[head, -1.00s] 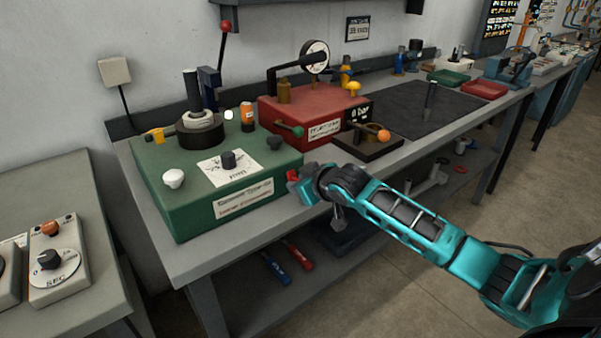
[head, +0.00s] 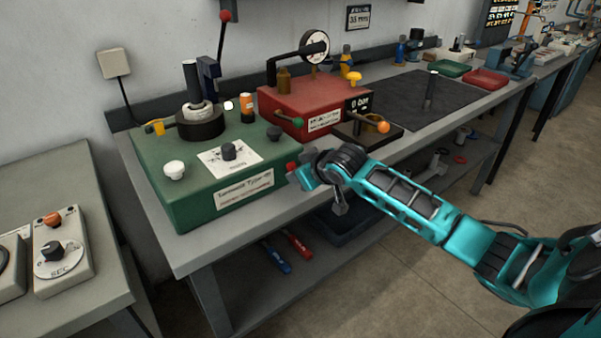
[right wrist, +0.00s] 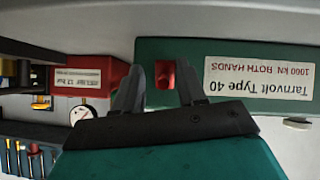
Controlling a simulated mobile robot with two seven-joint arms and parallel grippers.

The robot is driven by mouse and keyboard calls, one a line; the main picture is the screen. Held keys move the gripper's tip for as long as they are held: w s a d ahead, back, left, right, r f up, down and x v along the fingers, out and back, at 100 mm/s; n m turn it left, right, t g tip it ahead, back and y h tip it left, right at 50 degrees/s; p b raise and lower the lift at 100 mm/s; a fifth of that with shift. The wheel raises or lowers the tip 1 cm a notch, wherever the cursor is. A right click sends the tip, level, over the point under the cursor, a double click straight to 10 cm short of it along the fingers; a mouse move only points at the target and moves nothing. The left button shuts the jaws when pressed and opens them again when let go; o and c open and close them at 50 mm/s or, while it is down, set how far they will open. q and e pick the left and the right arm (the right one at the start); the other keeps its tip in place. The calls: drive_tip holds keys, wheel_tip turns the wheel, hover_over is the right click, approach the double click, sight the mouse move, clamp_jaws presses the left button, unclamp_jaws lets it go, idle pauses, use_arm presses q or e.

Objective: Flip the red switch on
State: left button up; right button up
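The red switch (right wrist: 165,74) is a small red block on the front of the green machine box, seen upside down in the right wrist view. In the head view it shows as a small red spot (head: 291,166) at the front right corner of the green box (head: 190,213). My right gripper (right wrist: 160,80) points at the box front. Its two dark fingers are apart, one on each side of the red switch, with gaps visible. Whether the fingertips reach the panel cannot be told. My left gripper is not in view.
The green box stands on a grey bench (head: 205,253), with a red box (head: 303,105) to its right. An orange-tipped lever block (head: 369,137) sits near the bench edge. A second table with a dial box (head: 62,258) is at left. Tools lie on the shelf below.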

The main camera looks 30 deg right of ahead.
drive_tip(key=shift+a, duration=0.1)
idle(0.3)
drive_tip(key=shift+s+r, duration=0.3)
drive_tip(key=shift+s, duration=0.2)
drive_tip(key=v, duration=1.1)
drive_tip(key=shift+s+r, duration=0.25)
drive_tip(key=shift+s, duration=0.05)
